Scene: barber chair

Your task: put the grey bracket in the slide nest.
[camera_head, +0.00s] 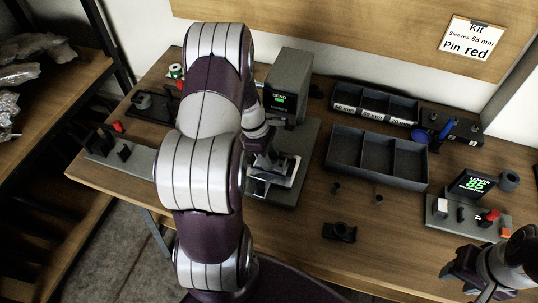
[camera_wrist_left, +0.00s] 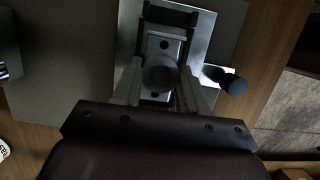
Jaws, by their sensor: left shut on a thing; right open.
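The grey bracket (camera_wrist_left: 160,72), a plate with a round boss and small holes, is between the fingers of my left gripper (camera_wrist_left: 160,90), which is shut on it. In the head view my left gripper (camera_head: 268,160) is low over the pale metal slide nest (camera_head: 286,180) on the bending machine. In the left wrist view the nest (camera_wrist_left: 203,28) frames the bracket; I cannot tell whether the bracket touches its floor. In the head view my arm and gripper largely hide the bracket. My right gripper (camera_head: 462,277) is at the lower right, open and away from the nest.
The grey machine housing (camera_head: 289,83) with a green display stands behind the nest. A black knob (camera_wrist_left: 233,85) projects beside it. A divided dark bin (camera_head: 378,157) is to the right. A dark block (camera_head: 340,231) lies in front, and a length gauge (camera_head: 468,212) stands at right.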

